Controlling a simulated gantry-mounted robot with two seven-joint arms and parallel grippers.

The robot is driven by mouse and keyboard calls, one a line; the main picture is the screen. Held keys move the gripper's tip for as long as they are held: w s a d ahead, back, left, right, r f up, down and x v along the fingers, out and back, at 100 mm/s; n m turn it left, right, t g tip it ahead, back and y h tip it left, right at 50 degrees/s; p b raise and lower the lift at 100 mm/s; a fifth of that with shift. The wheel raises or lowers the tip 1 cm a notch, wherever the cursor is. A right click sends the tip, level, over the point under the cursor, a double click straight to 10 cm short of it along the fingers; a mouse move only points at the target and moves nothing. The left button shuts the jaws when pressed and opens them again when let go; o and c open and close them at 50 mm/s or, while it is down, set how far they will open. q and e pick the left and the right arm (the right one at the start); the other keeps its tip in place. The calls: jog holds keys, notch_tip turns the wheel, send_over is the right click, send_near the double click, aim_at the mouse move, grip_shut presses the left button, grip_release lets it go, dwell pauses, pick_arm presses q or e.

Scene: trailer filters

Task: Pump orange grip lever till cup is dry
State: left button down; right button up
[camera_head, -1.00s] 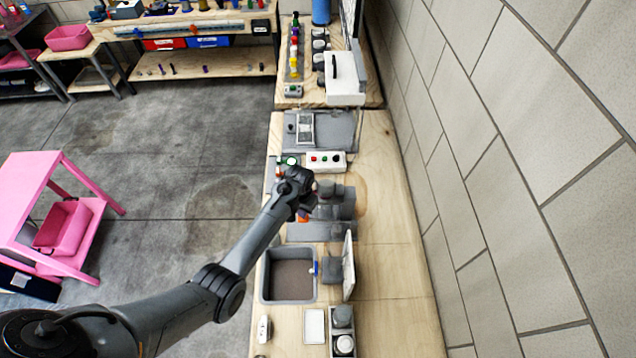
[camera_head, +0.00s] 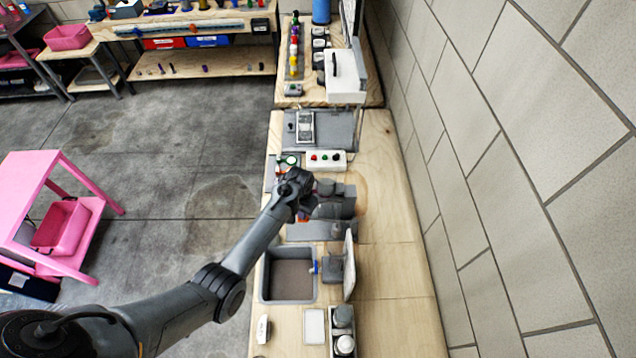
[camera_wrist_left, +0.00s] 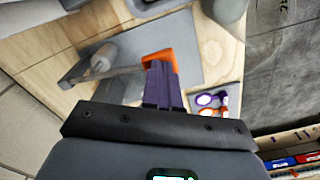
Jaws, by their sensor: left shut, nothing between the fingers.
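In the left wrist view, an orange grip (camera_wrist_left: 160,59) shows just beyond the purple fingers of my left gripper (camera_wrist_left: 160,72). The fingers are together with nothing between them, and their tips overlap the grip's lower edge in the picture; I cannot tell whether they touch it. A grey bar and a grey cylinder (camera_wrist_left: 102,62) lie to the left of the grip. In the head view my left gripper (camera_head: 303,212) is over the bench beside dark grey equipment (camera_head: 336,208), and the wrist mostly hides the grip. I cannot pick out the cup. My right gripper is not visible.
A grey basin (camera_head: 290,300) is sunk in the wooden bench nearer me, with an upright white panel (camera_head: 349,265) beside it. A white button box (camera_head: 327,160) stands beyond the arm. The block wall borders the bench on the right. Bare wood (camera_head: 390,285) lies near it.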

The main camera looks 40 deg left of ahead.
pick_arm(q)
jog(key=shift+f+b, duration=1.55)
jog(key=shift+f, duration=0.85)
notch_tip(320, 180, up, 3)
jog(key=p, duration=0.3)
notch_tip(320, 180, up, 4)
jog(key=p, duration=0.4)
jog(key=shift+f, duration=0.1)
jog(key=shift+f, duration=0.1)
